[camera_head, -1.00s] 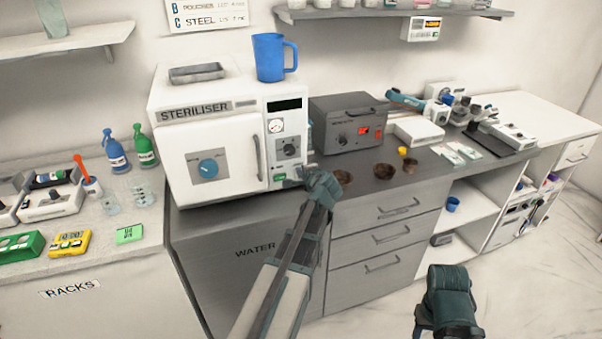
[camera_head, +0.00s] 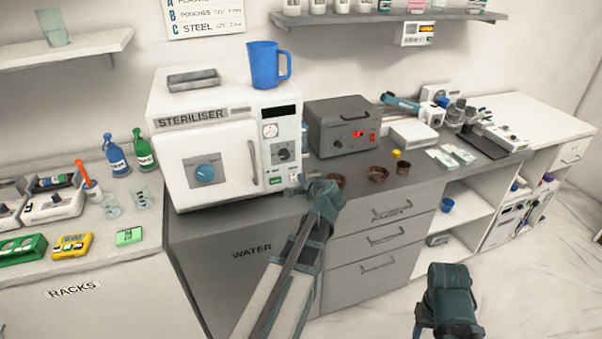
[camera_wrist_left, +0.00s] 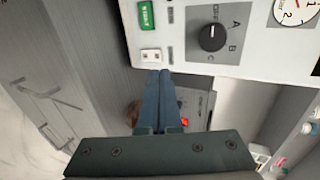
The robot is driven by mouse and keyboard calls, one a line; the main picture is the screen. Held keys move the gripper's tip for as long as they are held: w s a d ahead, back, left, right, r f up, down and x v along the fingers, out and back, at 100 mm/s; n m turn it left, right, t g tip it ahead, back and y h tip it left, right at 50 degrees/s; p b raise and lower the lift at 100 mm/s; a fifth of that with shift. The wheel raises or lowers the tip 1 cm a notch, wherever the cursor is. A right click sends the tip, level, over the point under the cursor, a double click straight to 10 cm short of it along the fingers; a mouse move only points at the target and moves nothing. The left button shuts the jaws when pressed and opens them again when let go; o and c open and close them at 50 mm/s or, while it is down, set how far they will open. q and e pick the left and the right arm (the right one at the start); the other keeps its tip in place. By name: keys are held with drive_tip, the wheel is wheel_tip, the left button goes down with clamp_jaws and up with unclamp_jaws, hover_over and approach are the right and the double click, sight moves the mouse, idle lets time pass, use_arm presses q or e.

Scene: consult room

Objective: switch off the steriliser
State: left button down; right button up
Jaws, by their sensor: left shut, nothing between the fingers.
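The white steriliser (camera_head: 222,130) stands on the grey counter, its door shut and its display (camera_head: 279,111) dark. The switch also shows in the head view (camera_head: 295,177). My left gripper (camera_wrist_left: 160,73) is shut and empty; its fingertips are just below the switch in the wrist view, and I cannot tell whether they touch it. My right gripper (camera_head: 448,310) is low at the front; its fingers are not clear.
A blue jug (camera_head: 264,66) and a metal tray (camera_head: 194,79) sit on the steriliser. A dark grey box (camera_head: 342,126) with a red display stands to its right. Brown bowls (camera_head: 378,174) lie on the counter close to my left gripper. Spray bottles (camera_head: 116,155) stand left.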

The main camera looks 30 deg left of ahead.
use_arm(q)
drive_tip(key=s+d+r+p, duration=0.4)
drive_tip(key=r, duration=0.1)
drive_tip(key=shift+d, duration=0.1)
idle(0.5)
drive_tip(key=s+d+f+n+g+h, duration=0.1)
drive_tip(key=s+d+f+g+h, duration=0.2)
drive_tip(key=s+d, duration=0.3)
drive_tip(key=s+d+f+n+g+h, duration=0.2)
drive_tip(key=s+d+f, duration=0.3)
drive_tip(key=d, duration=0.9)
drive_tip(key=s+d+f+n+g+h, duration=0.1)
drive_tip(key=s+d+f+g+h, duration=0.2)
drive_tip(key=s+d, duration=0.5)
drive_tip(key=shift+s+d+f+g+h, duration=0.3)
drive_tip(key=shift+d+f+g+h, duration=0.15)
drive_tip(key=shift+d+f, duration=0.55)
drive_tip(key=shift+d+r, duration=0.15)
